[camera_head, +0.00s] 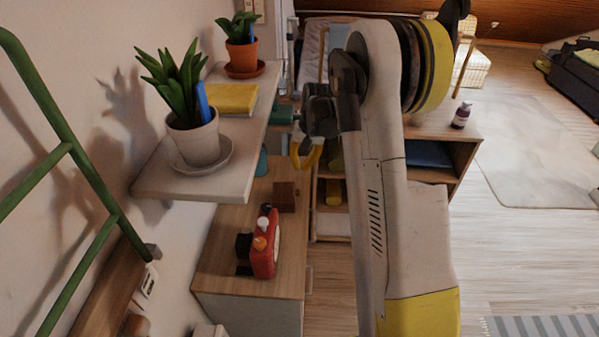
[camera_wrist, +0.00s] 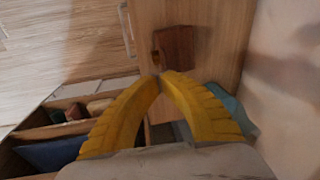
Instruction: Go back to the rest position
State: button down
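My gripper (camera_wrist: 160,77) shows in the wrist view as two curved yellow fingers whose tips meet, with nothing visible held between them. In the head view its yellow fingers (camera_head: 306,155) are partly hidden by my arm, to the right of the wall shelf. A dark brown wooden block (camera_head: 285,196) rests on the cabinet top. In the wrist view the block (camera_wrist: 177,47) lies just beyond the fingertips and appears apart from them.
The wall shelf (camera_head: 190,188) holds two potted plants (camera_head: 196,140) (camera_head: 241,52) and a yellow book (camera_head: 232,97). A red clock (camera_head: 265,245) stands on the wooden cabinet (camera_head: 225,270). A bottle (camera_head: 461,115) stands on a low shelf unit behind my arm. The floor at right is open.

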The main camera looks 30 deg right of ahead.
notch_tip(320, 180, up, 6)
jog(key=p, duration=0.1)
jog(key=shift+s+d+r, duration=0.15)
jog(key=shift+s+d, duration=0.1)
jog(key=shift+s, duration=0.15)
